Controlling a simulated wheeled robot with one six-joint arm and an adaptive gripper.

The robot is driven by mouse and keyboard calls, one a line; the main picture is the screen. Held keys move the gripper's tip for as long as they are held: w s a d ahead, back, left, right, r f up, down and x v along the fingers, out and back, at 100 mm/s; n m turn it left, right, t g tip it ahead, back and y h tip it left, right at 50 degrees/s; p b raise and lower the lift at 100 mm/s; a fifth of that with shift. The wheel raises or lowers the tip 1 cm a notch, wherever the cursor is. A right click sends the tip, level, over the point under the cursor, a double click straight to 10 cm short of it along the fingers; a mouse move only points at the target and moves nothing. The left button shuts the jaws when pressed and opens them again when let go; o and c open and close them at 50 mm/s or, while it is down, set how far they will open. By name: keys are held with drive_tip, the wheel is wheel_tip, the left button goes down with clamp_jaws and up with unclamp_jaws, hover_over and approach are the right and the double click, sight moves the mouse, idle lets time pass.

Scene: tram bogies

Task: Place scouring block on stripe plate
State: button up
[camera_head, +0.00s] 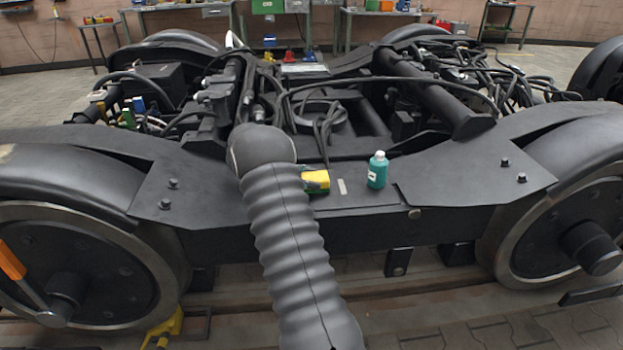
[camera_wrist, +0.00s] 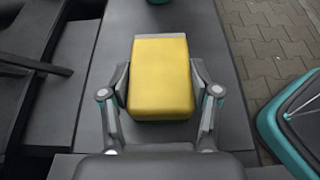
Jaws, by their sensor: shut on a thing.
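The scouring block (camera_wrist: 160,80) is yellow on the face towards the wrist camera. In the head view the block (camera_head: 316,181) shows yellow with some green, just right of my arm. My gripper (camera_wrist: 162,88) is shut on the block, with one finger on each side. A light grey strip (camera_wrist: 161,37), apparently the stripe plate, shows just past the block's far edge in the wrist view. It also shows in the head view (camera_head: 341,187), right of the block. The block hides part of the surface below it; I cannot tell whether it touches the plate.
A teal bottle (camera_head: 377,170) with a white cap stands on the dark bogie frame (camera_head: 455,170), right of the strip. Cables and pipes (camera_head: 320,125) lie behind. The flat frame surface around the strip is otherwise clear.

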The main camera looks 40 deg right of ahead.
drive_tip(key=o, duration=1.2)
drive_tip(key=shift+f, duration=0.1)
drive_tip(key=shift+c, duration=0.2)
